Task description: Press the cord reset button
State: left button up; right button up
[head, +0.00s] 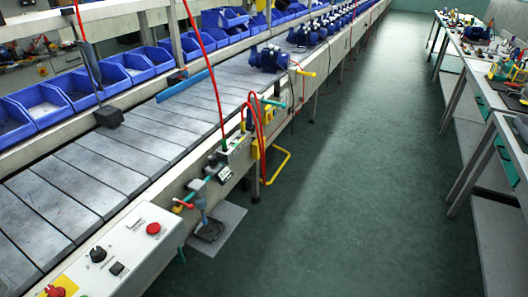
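A light grey control box (128,250) is at the lower left, on the near side of the conveyor line. A red mushroom button (55,291) on a yellow base is at the bottom edge, partly cut off. The labels are too small to read, so I cannot tell which is the cord reset button. Neither of my grippers is in view.
The slatted conveyor (110,172) runs away from me, with blue bins (42,104) behind it and blue pumps (268,57) farther along. Red cords and hoses (208,62) hang over it. A workbench (485,70) stands at the right. The green floor (350,180) between is clear.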

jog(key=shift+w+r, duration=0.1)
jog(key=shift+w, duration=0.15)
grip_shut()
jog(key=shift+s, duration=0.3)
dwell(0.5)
